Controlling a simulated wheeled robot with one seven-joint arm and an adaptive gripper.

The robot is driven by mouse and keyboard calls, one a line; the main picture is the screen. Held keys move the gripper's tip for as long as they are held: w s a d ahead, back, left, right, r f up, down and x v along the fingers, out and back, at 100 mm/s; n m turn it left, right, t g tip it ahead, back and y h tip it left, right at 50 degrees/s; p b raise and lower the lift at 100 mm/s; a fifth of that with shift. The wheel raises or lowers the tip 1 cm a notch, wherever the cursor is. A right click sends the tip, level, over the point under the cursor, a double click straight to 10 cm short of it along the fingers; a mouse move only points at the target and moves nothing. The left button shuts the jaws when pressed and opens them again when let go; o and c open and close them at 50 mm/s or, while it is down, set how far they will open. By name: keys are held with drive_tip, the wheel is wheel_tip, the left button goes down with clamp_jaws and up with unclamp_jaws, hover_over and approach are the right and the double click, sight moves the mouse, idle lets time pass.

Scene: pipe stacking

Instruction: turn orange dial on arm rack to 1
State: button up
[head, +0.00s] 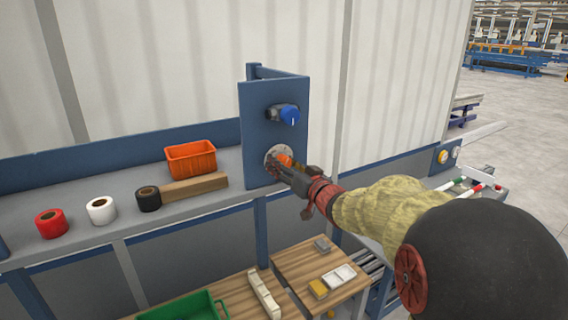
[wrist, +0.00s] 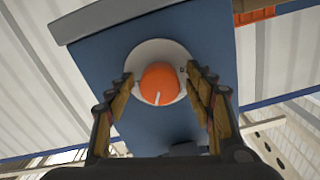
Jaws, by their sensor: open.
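The orange dial (wrist: 160,84) sits on a round pale plate (wrist: 137,62) on the blue rack panel (wrist: 89,69). In the wrist view a pale pointer line on the dial points down and slightly left. My gripper (wrist: 157,83) is open, with one finger on each side of the dial. I cannot tell whether the fingertips touch it. In the head view the orange dial (head: 284,160) is partly hidden by my gripper (head: 279,165). A blue dial (head: 290,115) is above it on the same panel. Any number 1 marking is too small to read.
An orange bin (head: 191,145) and a wood block (head: 195,188) are on the grey shelf (head: 130,228) to the left. Red (head: 51,222), white (head: 101,210) and black (head: 148,198) tape rolls stand there too. A green bin (head: 178,305) is below.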

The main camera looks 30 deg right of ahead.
drive_tip(key=shift+c, duration=1.1)
drive_tip(key=c, duration=0.9)
drive_tip(key=shift+c, duration=0.2)
